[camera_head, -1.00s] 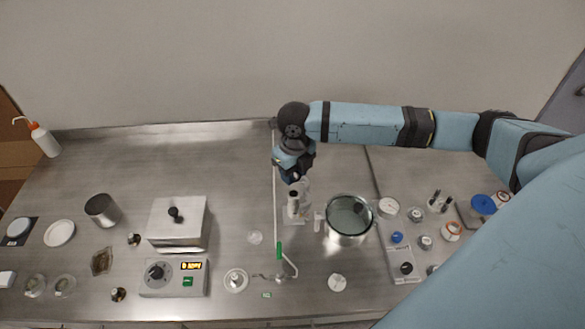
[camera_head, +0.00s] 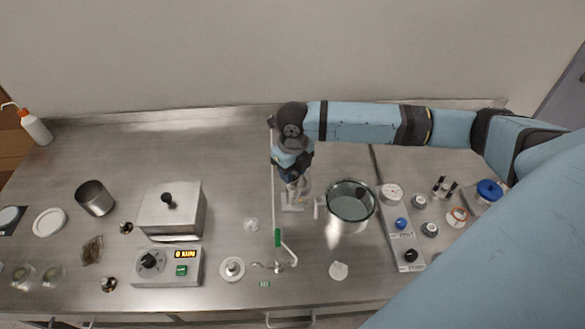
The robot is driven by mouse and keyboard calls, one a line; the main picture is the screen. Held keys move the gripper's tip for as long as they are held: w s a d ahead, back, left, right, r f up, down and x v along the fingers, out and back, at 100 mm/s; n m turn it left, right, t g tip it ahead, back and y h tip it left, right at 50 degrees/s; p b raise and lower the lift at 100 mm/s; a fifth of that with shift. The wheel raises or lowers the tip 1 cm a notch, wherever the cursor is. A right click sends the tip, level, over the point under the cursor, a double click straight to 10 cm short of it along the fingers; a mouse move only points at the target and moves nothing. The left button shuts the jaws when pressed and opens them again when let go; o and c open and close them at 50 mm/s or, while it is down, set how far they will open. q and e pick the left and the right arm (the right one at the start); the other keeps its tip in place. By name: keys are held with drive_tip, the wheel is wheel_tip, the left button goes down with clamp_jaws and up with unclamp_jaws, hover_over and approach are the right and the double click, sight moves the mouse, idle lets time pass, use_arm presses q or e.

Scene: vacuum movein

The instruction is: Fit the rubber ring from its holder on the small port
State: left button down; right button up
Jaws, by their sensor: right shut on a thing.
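My right gripper (camera_head: 293,187) points down over a small pale stand (camera_head: 292,207) left of the glass vessel. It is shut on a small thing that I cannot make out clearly. I cannot tell whether this is the rubber ring, or whether it touches the stand. The round glass vessel (camera_head: 345,214) has a dark greenish rim and a small pale port (camera_head: 318,207) on its left side. The port is a short way right of the gripper, apart from it. My left gripper is not in view.
A thin upright rod with a green-handled valve (camera_head: 277,238) stands just left of the gripper. A pump-like box with knobs (camera_head: 402,240) is right of the vessel.

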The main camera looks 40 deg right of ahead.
use_arm(q)
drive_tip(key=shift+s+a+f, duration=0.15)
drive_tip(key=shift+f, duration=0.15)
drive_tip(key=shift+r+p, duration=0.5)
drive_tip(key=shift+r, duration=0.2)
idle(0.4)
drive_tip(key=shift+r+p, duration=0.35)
drive_tip(key=shift+p, duration=0.15)
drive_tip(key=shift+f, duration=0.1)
use_arm(e)
drive_tip(key=shift+f, duration=0.5)
idle(0.8)
drive_tip(key=o, duration=0.9)
drive_tip(key=shift+a, duration=0.1)
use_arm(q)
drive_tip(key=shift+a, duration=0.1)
